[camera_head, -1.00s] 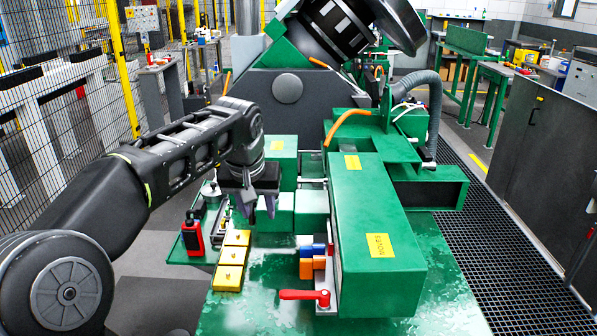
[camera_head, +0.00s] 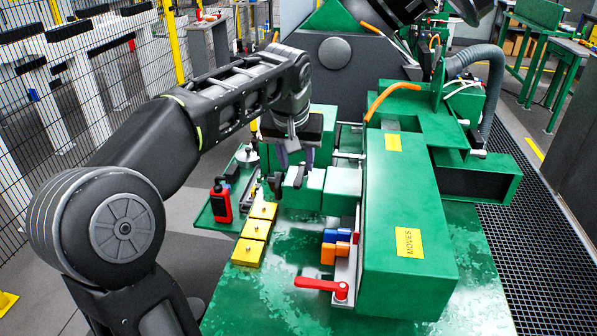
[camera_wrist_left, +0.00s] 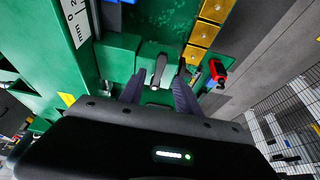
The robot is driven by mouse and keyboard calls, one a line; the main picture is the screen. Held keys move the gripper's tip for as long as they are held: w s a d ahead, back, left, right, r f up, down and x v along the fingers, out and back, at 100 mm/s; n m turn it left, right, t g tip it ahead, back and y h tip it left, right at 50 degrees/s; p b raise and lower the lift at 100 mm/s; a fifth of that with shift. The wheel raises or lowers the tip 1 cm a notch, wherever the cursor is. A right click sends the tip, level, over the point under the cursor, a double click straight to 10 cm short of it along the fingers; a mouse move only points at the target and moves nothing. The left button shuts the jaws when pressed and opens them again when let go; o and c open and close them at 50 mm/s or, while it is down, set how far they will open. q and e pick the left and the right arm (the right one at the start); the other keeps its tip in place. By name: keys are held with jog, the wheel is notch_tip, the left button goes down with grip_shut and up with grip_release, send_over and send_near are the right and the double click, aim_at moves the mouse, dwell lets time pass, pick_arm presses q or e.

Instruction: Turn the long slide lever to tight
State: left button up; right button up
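My left gripper (camera_head: 296,163) hangs over the green machine bed with its fingers pointing down, open and empty. A short dark grey lever (camera_head: 298,178) stands by the green blocks just below the fingertips. In the left wrist view this lever (camera_wrist_left: 159,71) shows ahead of the gap between the open fingers (camera_wrist_left: 158,92), apparently apart from them. A second dark handle (camera_wrist_left: 181,76) is beside it, near the right-hand finger. A longer red lever (camera_head: 320,286) lies at the front of the bed. I cannot tell which lever is the long slide lever. My right gripper is out of view.
Yellow blocks (camera_head: 252,253) line the bed's left edge beside a red-and-black object (camera_head: 221,204). Blue and orange blocks (camera_head: 328,255) sit by the large green housing marked "MOVES" (camera_head: 404,272), which bounds the right side. The front left of the bed is clear.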

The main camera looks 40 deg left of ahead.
aim_at(299, 178)
pick_arm(q)
jog(key=x, duration=0.5)
jog(key=shift+w+f, duration=0.1)
jog(key=shift+f, duration=0.1)
grip_shut()
dwell(1.2)
